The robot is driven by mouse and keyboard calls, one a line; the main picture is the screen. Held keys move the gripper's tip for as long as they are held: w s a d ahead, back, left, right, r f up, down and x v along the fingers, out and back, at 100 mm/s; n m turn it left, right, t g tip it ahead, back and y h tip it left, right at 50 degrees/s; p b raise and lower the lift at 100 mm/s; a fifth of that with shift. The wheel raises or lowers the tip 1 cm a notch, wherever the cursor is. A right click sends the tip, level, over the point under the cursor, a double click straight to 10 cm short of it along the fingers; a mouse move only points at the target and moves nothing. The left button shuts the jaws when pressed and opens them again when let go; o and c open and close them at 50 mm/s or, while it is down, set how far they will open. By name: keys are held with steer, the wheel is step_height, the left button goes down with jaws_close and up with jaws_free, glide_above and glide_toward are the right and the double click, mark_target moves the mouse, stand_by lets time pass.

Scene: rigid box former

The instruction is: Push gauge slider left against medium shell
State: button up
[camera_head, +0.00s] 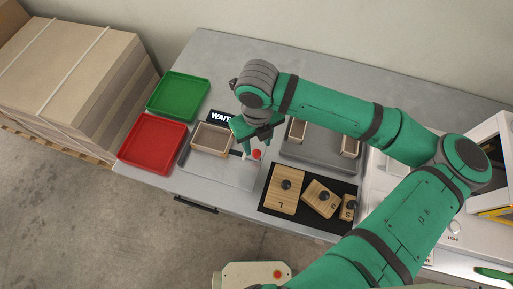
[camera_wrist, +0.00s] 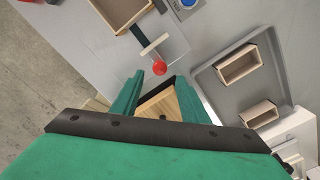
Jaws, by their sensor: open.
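The gauge slider shows in the wrist view as a pale bar (camera_wrist: 154,45) with a round red knob (camera_wrist: 159,66); the knob also shows in the head view (camera_head: 256,154). An open-topped tan shell (camera_head: 211,138) sits on the grey gauge plate (camera_head: 222,172), left of the slider, and its end shows in the wrist view (camera_wrist: 118,12). The slider bar appears apart from this shell. My gripper (camera_wrist: 157,86) is open and empty, its fingers pointing toward the knob. The knob lies beyond the fingertips, not between them. In the head view my gripper (camera_head: 257,143) partly hides the slider.
A grey tray (camera_head: 318,160) to the right holds two tan shells (camera_head: 297,130). A black mat (camera_head: 290,209) in front bears wooden pieces marked L, M and S. Red (camera_head: 153,143) and green (camera_head: 178,96) trays stand left. A WAIT sign (camera_head: 220,117) stands behind the shell.

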mark_target(257, 152)
steer(key=shift+f, duration=2.6)
steer(key=shift+c, duration=0.6)
jaws_close()
